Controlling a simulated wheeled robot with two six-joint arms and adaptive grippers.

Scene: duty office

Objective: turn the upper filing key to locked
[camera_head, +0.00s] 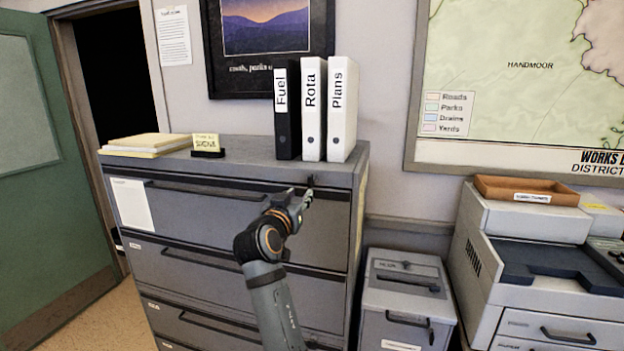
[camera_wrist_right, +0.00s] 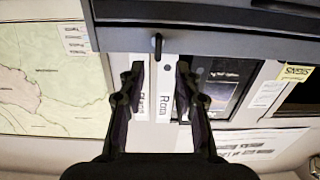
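The upper filing key (camera_head: 311,181) is a small dark piece at the top right of the grey filing cabinet (camera_head: 215,212), just under its top edge. In the right wrist view, which looks upside down, the key (camera_wrist_right: 157,46) shows as a short dark upright bar on the cabinet's edge. My right gripper (camera_head: 304,196) is at the cabinet front, just below the key. In the wrist view its two fingers (camera_wrist_right: 159,72) are apart, with the key ahead of the gap and not clearly between them. My left gripper is not in view.
Black and white binders (camera_head: 342,110) stand on the cabinet top above the key. A yellow paper stack (camera_head: 150,143) and a small sign (camera_head: 208,145) sit to the left. A lower grey cabinet (camera_head: 405,297) and a printer (camera_head: 530,255) stand to the right.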

